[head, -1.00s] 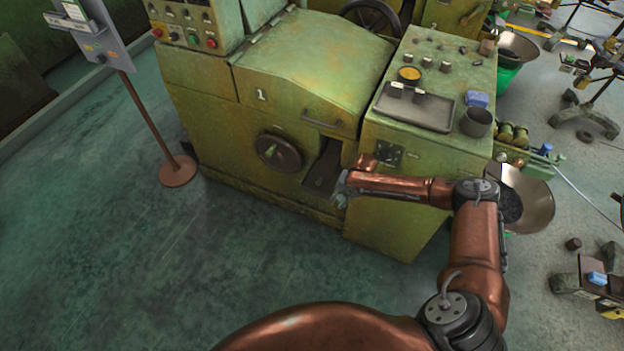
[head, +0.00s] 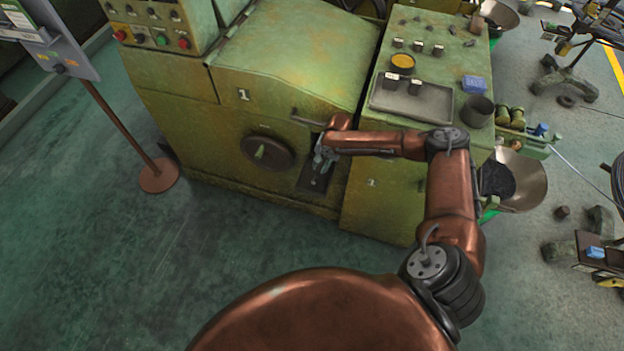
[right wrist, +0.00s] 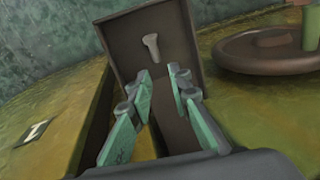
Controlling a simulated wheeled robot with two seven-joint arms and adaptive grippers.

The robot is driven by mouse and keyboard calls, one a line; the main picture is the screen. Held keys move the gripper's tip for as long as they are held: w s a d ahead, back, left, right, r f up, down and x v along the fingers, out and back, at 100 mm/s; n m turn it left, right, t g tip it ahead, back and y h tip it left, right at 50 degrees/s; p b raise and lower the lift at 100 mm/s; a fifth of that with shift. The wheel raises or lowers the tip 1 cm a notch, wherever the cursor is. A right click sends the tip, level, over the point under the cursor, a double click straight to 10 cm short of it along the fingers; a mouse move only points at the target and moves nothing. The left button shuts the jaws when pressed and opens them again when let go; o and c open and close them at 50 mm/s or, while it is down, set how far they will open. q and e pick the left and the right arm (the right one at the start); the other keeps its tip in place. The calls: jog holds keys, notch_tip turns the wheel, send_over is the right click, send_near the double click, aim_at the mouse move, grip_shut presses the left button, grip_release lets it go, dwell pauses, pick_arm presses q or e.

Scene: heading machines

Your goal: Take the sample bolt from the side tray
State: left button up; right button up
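The sample bolt (right wrist: 152,46) is a small grey bolt with a wider head. It lies in the dark side tray (right wrist: 187,32), towards the tray's far end in the right wrist view. The side tray (head: 302,184) also shows in the head view, at an opening low in the green machine's front. My right gripper (right wrist: 160,76) is open, its green fingers apart with nothing between them. It points into the tray, and the bolt lies just beyond the fingertips. In the head view my right gripper (head: 321,160) is above the tray. My left gripper is out of view.
A round handwheel (head: 268,152) stands left of the tray on machine 1 (head: 290,60). A lever handle (head: 305,121) is just above the opening. The cabinet (head: 385,200) stands to the right, with a shallow tray (head: 440,108) on top.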

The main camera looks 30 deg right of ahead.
aim_at(316, 176)
jog(key=x, duration=0.1)
jog(key=b+x, duration=0.1)
jog(key=x, duration=0.2)
jog(key=shift+s+f+b, duration=0.25)
jog(key=shift+f+b, duration=0.05)
jog(key=shift+f, duration=0.15)
jog(key=shift+w+a+f, duration=0.15)
jog(key=shift+f, duration=0.25)
jog(key=shift+c, duration=0.6)
grip_shut()
